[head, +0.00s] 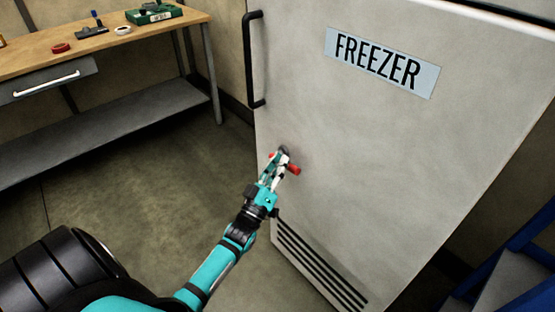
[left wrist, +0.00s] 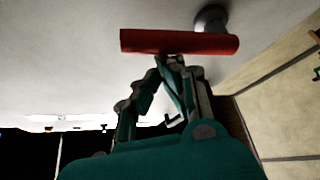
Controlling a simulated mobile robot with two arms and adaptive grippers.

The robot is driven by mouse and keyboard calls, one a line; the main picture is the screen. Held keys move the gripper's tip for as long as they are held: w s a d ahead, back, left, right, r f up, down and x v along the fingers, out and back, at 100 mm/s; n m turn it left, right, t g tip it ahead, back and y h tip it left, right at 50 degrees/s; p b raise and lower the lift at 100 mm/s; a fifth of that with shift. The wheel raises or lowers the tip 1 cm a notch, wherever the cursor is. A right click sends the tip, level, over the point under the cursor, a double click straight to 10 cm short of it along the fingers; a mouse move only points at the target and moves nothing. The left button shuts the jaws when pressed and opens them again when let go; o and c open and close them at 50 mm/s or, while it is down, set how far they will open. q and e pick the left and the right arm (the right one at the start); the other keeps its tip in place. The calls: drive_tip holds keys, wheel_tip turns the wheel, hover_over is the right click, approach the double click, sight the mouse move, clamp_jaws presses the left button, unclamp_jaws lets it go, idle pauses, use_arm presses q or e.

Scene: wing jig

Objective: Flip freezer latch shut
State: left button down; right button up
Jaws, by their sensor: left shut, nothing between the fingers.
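The freezer (head: 350,150) is a grey-white cabinet with its door closed as far as I can see. Its latch (head: 293,168) has a red bar at the left side of the door, below the handle, and a round grey knob (head: 284,150). In the left wrist view the red bar (left wrist: 180,42) lies crosswise just beyond the fingertips, with the grey knob (left wrist: 211,18) behind its right part. My left gripper (head: 283,163) is shut and empty, its tips at the middle of the bar. I cannot tell whether they touch. My right gripper is not in view.
A black door handle (head: 250,60) stands out above the latch. A workbench (head: 100,45) with a green box (head: 154,14) and small items stands at the left. Blue-framed steps (head: 510,275) are at the lower right. The floor (head: 150,165) between bench and freezer is clear.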

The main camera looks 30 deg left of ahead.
use_arm(q)
drive_tip(key=shift+d+f, duration=0.3)
drive_tip(key=shift+f, duration=0.3)
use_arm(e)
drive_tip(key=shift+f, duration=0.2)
use_arm(q)
drive_tip(key=shift+s+f, duration=0.15)
drive_tip(key=shift+f, duration=0.1)
drive_tip(key=shift+r, duration=0.15)
